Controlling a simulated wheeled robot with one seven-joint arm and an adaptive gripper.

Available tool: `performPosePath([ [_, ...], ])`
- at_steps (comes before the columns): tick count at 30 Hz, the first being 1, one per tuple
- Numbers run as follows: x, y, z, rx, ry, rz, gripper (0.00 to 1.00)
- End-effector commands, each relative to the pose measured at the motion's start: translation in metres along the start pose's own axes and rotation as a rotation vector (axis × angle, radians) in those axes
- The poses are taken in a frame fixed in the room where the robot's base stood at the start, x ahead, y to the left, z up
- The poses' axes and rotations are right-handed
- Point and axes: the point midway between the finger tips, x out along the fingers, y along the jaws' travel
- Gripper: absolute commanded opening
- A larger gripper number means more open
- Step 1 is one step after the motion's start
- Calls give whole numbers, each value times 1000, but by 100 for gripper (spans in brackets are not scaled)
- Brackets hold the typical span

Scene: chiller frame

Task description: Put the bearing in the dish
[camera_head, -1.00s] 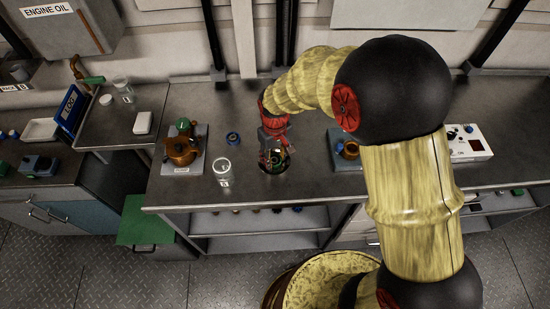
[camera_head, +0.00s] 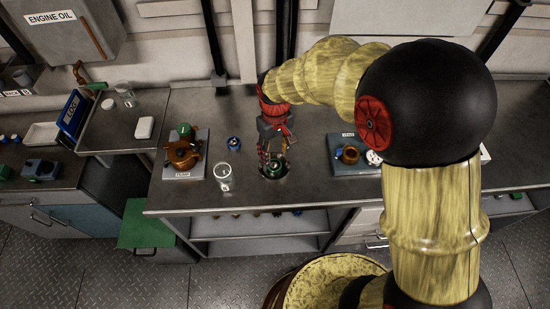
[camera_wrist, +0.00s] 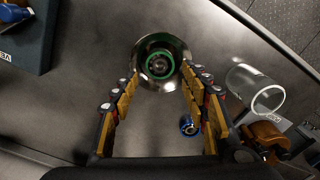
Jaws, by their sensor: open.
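A round shiny metal dish (camera_wrist: 140,66) stands on the grey worktop, seen from above in the wrist view. A green-rimmed ring with a dark centre, which looks like the bearing (camera_wrist: 159,64), lies inside it. In the head view the dish (camera_head: 284,178) is partly hidden by my gripper (camera_head: 273,166). My gripper (camera_wrist: 161,76) is open, its fingertips apart on either side of the dish's near part in the wrist view. I see nothing held between the fingers. Whether a fingertip touches the rim cannot be told.
A clear glass (camera_head: 223,174) and a small blue round part (camera_head: 234,143) stand left of the dish. Farther left is a copper pot-like device (camera_head: 183,153) on a plate. A plate with a brown ring (camera_head: 349,155) lies to the right. The worktop's front edge is close.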

Motion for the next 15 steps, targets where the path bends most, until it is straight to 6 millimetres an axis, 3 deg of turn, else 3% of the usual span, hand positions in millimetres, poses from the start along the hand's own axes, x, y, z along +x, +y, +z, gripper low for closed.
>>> performPosePath([
  [6, -37, 0, -1, 0, 2, 0, 46],
  [15, -50, 0, 0, 0, 0, 0, 46],
])
